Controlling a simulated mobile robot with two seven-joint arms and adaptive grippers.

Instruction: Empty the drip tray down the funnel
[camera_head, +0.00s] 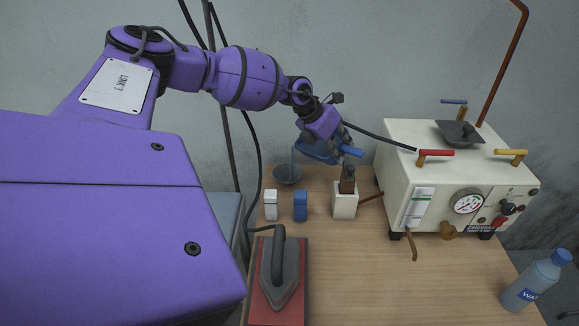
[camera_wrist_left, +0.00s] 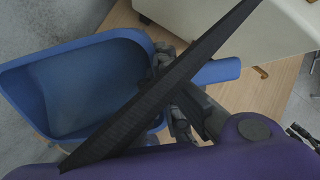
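The blue drip tray (camera_head: 316,153) hangs over the back of the table, its left end above the grey funnel (camera_head: 286,176). A thin bluish streak (camera_head: 292,158) runs from that end down toward the funnel; I cannot tell for sure that it is liquid. My left gripper (camera_head: 340,143) is shut on the tray near its handle (camera_head: 351,151). In the left wrist view the tray (camera_wrist_left: 40,85) is tilted, and the gripper (camera_wrist_left: 172,95) grips where basin and handle meet. A black strap or cable partly covers it. The funnel's inside is hard to see. My right gripper is out of view.
A cream machine with gauge (camera_head: 400,160) stands on the right of the table. The table's middle is clear.

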